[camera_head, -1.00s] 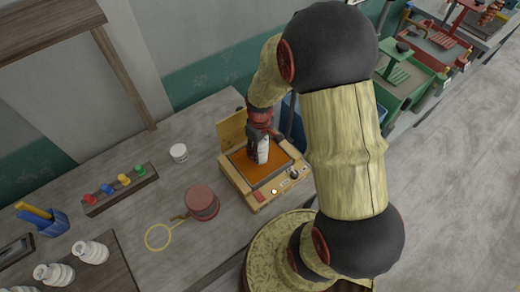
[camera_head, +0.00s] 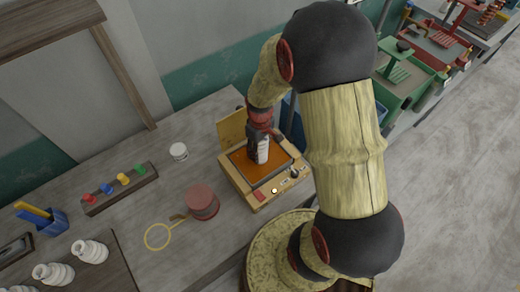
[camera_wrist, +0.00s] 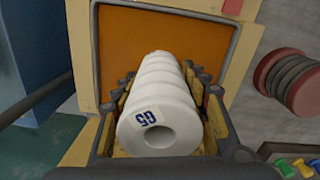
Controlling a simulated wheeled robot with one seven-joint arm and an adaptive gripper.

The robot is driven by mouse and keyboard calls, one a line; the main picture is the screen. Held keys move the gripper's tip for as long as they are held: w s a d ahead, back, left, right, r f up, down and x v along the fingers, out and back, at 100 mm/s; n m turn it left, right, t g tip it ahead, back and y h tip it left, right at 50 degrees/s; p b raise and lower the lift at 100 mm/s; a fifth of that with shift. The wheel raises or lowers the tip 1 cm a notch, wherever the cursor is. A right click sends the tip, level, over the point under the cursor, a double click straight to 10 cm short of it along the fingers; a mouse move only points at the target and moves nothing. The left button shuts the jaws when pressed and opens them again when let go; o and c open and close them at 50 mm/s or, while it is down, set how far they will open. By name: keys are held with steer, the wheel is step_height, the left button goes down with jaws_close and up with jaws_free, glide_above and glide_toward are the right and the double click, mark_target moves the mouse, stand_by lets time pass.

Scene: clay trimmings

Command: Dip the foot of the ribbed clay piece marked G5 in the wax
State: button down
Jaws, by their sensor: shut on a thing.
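The ribbed white clay piece marked G5 (camera_wrist: 158,110) is in my gripper (camera_wrist: 160,100); the blue marking and a round hole in its near end show in the wrist view. In the head view the piece (camera_head: 263,150) stands roughly upright over the orange wax pan (camera_head: 245,166), with my gripper (camera_head: 257,140) shut on its side. The wax pan also shows in the wrist view (camera_wrist: 125,50) behind the piece. The far end of the piece is hidden in the wrist view, and I cannot tell whether it touches the wax.
The wooden wax box (camera_head: 262,201) has knobs on its front. A red round stack (camera_head: 202,202), a yellow hoop tool (camera_head: 158,237), a small white jar (camera_head: 179,151) and a rack of coloured knobs (camera_head: 121,189) stand to its left. More ribbed white pieces (camera_head: 90,251) lie on a dark board.

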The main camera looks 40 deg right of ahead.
steer(key=shift+f, duration=0.25)
stand_by(1.1)
step_height(320, 180, up, 7)
steer(key=p, duration=0.4)
steer(key=shift+p, duration=0.35)
stand_by(0.6)
stand_by(1.1)
